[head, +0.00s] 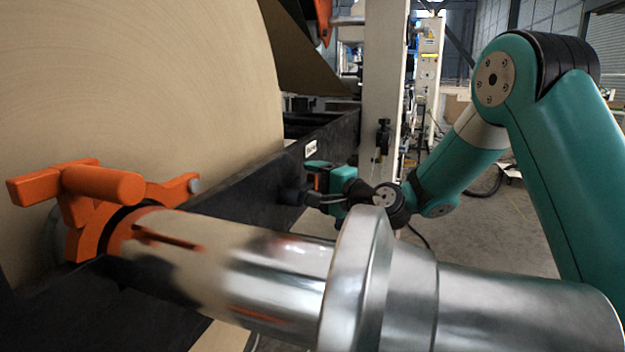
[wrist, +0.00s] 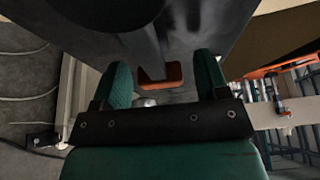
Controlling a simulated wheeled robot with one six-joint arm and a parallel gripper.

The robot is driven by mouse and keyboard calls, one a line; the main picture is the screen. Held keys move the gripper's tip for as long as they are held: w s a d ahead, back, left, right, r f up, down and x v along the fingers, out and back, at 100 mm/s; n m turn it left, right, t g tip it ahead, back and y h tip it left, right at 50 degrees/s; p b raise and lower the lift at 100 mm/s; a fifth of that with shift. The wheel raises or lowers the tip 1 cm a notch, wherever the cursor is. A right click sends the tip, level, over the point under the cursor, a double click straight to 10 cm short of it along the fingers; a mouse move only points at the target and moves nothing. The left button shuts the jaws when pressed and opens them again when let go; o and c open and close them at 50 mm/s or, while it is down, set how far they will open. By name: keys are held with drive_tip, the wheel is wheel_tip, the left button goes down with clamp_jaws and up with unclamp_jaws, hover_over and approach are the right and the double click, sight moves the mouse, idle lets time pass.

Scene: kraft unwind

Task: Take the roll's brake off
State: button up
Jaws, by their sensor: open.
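In the head view my gripper (head: 328,186) is beyond the silver shaft, beside the dark beam. In the wrist view my gripper (wrist: 162,72) is open, one teal finger on each side. Between the fingers shows a dark lever-like part with an orange-red end (wrist: 160,76); I cannot tell whether the fingers touch it. It may be the brake's lever, as no label shows. The big kraft roll (head: 150,75) fills the left of the head view. An orange clamp-like piece with stubby arms (head: 100,186) sits around the shaft beside the roll.
The silver shaft (head: 270,268) with its wide flange (head: 352,268) crosses the foreground, in front of my gripper. The black beam (head: 262,180) with a small white label runs behind it. A pale machine upright (head: 383,90) stands behind. Open floor (head: 505,225) lies to the right.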

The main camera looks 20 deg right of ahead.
sight(294, 150)
drive_tip(key=shift+w, duration=0.1)
drive_tip(key=shift+a, duration=0.1)
clamp_jaws()
